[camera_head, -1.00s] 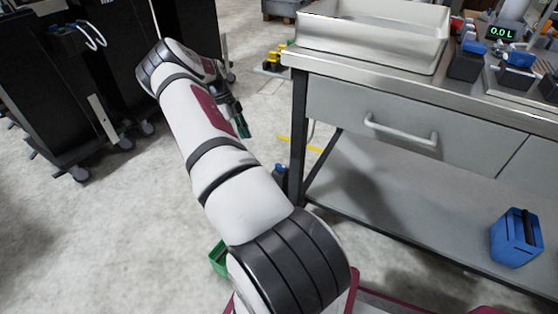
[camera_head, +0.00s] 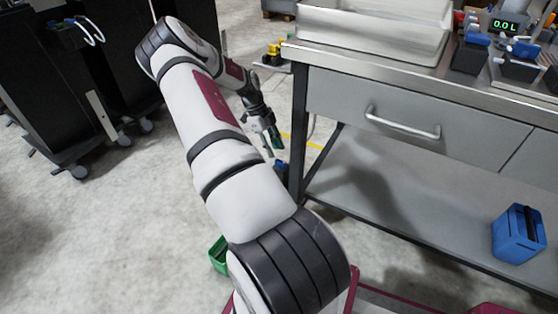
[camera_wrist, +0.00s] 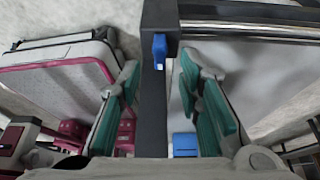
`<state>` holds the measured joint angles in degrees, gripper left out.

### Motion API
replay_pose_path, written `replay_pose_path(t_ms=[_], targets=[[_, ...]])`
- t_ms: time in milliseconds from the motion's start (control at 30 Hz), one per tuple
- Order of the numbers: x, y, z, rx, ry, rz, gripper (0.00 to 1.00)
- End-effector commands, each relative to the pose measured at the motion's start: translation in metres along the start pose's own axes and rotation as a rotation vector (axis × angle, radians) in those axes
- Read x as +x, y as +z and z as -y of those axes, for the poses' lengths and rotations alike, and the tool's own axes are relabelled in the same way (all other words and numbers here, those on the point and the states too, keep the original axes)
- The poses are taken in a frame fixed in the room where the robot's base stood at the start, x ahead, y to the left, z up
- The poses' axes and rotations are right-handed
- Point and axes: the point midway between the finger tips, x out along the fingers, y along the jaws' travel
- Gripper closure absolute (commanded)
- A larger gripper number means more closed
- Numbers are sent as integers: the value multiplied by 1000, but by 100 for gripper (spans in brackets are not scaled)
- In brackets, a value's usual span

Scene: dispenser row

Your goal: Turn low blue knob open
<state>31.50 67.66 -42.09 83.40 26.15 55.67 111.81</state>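In the wrist view a small blue knob-like part (camera_wrist: 159,46) shows against a dark upright post, beyond my fingertips. My gripper (camera_wrist: 160,72) is open and empty, with its green-padded fingers on either side of the post in that view and the blue part lying between and past the tips. In the head view my gripper (camera_head: 271,140) hangs beside the bench's left front leg. A small blue thing (camera_head: 281,167) shows just below it at that leg, partly hidden. I cannot tell whether it is the same part.
The steel bench (camera_head: 345,57) carries a metal tray (camera_head: 372,35), blue-handled dispensers (camera_head: 520,52) and a 0.0 L display (camera_head: 503,29). A blue container (camera_head: 516,236) stands on its lower shelf. A green container (camera_head: 218,257) is near my base.

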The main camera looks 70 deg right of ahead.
Motion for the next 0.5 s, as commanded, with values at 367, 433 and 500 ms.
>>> replay_pose_path(t_ms=[367,433,500], targets=[[48,-5,0,-1,0,-1,68],[51,-5,0,-1,-1,0,68],[52,-5,0,-1,-1,0,68]])
